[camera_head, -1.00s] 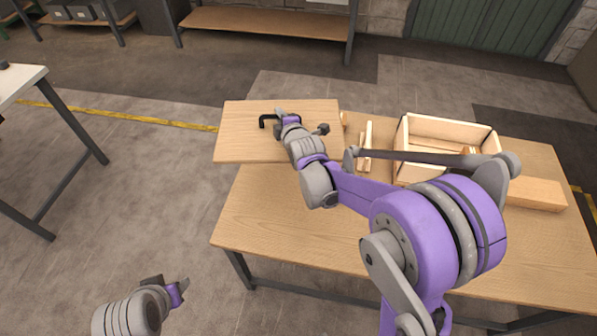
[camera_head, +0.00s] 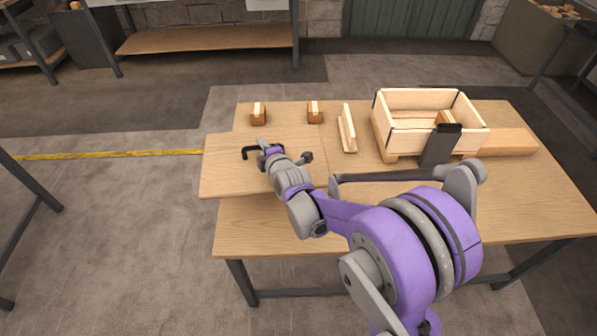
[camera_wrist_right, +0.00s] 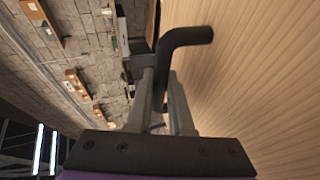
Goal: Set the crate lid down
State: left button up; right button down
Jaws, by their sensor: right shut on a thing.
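The crate lid (camera_head: 228,172) is a flat wooden board with a black bent handle (camera_head: 249,153). My right gripper (camera_head: 265,152) is shut on this handle. The lid lies roughly level over the table's left end and reaches past its left edge. I cannot tell whether it touches the table or hangs just above it. In the right wrist view, the handle (camera_wrist_right: 187,36) runs between the fingers (camera_wrist_right: 165,95), and the lid's wood grain (camera_wrist_right: 260,80) fills the right side. The open wooden crate (camera_head: 400,142) stands at the table's back right. My left gripper is out of view.

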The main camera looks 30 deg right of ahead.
jog(key=shift+m+h, duration=0.5)
jog(key=shift+h, duration=0.1)
jog(key=d+f+b, duration=0.1)
jog(key=f, duration=0.1)
jog(key=s+d+f+b, duration=0.1)
jog(key=d+f, duration=0.1)
jog(key=s+d+f+b, duration=0.1)
jog(key=d+f+b, duration=0.1)
jog(key=shift+s+d, duration=0.1)
jog(key=shift+d, duration=0.05)
notch_tip(320, 180, down, 5)
jog(key=shift+f+b, duration=0.2)
jog(key=shift+b, duration=0.65)
pick_arm(q)
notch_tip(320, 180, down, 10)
jog(key=b, duration=0.1)
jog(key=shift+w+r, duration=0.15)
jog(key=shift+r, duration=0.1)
pick_arm(e)
jog(key=shift+f, duration=2)
